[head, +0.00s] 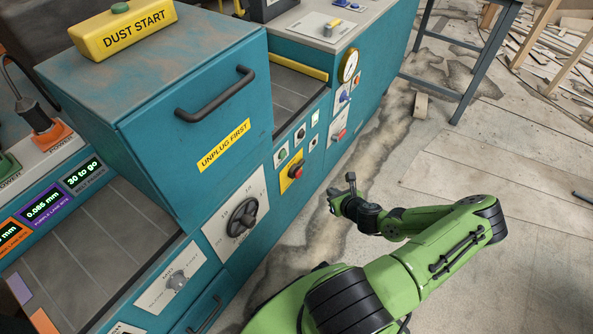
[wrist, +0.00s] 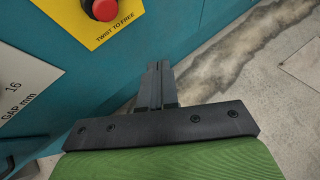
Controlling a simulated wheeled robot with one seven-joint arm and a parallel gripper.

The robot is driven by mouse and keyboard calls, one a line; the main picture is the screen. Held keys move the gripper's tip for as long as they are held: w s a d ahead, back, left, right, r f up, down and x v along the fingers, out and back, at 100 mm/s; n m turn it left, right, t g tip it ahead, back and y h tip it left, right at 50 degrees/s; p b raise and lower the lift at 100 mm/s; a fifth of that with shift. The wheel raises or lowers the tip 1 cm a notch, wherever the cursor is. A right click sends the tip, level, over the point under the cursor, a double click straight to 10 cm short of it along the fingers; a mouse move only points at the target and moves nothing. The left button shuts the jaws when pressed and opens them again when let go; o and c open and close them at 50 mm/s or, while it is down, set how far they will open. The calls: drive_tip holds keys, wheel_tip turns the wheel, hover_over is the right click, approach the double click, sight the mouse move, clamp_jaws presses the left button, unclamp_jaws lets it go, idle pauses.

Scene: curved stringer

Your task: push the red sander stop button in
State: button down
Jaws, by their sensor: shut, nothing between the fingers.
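The red stop button (head: 295,172) sits on a yellow plate (head: 289,181) on the teal machine's front panel. In the wrist view the red button (wrist: 103,9) is at the top left, cut by the frame edge, with "TWIST TO FREE" printed on its yellow plate (wrist: 112,30). My gripper (head: 334,195) is to the right of the button in the head view, apart from the panel. In the wrist view my gripper (wrist: 159,68) has its black fingers together and empty, below and right of the button. Nothing touches the button.
A dial plate (head: 243,218) with a dark knob is lower left of the button. A green button (head: 282,154) and small white plates are above it. A black drawer handle (head: 215,95) juts out. The floor right of the machine is open; a blue-grey stand (head: 480,70) is beyond.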

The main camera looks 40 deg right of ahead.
sight(299, 174)
drive_tip(key=w+a+p, duration=0.1)
drive_tip(key=w+a, duration=0.2)
drive_tip(key=w, duration=0.5)
drive_tip(key=shift+w+p, duration=0.2)
drive_tip(key=shift+p, duration=0.2)
idle(1.7)
drive_tip(key=shift+w+a+p, duration=0.1)
drive_tip(key=shift+w+p, duration=0.3)
